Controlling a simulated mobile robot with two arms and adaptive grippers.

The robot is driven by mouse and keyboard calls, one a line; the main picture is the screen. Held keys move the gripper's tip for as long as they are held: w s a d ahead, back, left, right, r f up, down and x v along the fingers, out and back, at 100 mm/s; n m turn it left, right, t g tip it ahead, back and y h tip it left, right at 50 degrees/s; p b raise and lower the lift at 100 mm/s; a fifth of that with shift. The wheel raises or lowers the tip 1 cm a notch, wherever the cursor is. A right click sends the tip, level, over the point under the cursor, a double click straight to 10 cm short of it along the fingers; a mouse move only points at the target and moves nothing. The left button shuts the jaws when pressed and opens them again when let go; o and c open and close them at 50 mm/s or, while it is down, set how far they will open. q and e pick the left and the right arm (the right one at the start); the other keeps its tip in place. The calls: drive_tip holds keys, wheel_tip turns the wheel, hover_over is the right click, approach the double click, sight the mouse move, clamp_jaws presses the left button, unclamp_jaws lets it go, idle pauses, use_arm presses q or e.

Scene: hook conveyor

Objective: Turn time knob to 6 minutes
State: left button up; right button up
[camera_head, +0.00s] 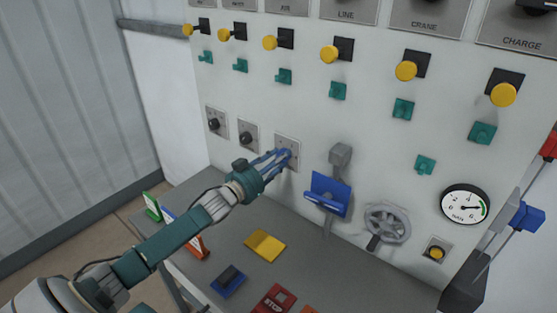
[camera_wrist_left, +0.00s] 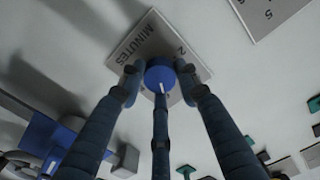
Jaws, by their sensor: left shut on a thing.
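The time knob (camera_wrist_left: 160,74) is a blue round knob with a white pointer mark. It sits on a grey plate (camera_wrist_left: 137,45) lettered MINUTES, with a figure 2 near one edge; the plate appears tilted in the left wrist view. The white mark shows at the lower side of the knob there. My left gripper (camera_head: 283,157) reaches the third plate in the row and is shut on the knob, with fingers around it. The fingers hide part of the plate and its other figures. In the head view the knob is mostly covered. My right gripper is not in view.
Two black knobs on plates (camera_head: 221,117) sit left of my gripper. A blue-plated lever (camera_head: 328,195), a grey handwheel (camera_head: 388,222) and a dial gauge (camera_head: 465,205) are to the right.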

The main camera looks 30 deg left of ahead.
use_arm(q)
drive_tip(key=shift+w+r, duration=0.1)
drive_tip(key=shift+r, duration=0.55)
drive_tip(key=o, duration=1.2)
drive_tip(key=shift+c, duration=0.2)
drive_tip(key=shift+f, duration=0.15)
drive_tip(key=shift+f, duration=0.15)
drive_tip(key=s, duration=1.2)
drive_tip(key=shift+a, duration=0.4)
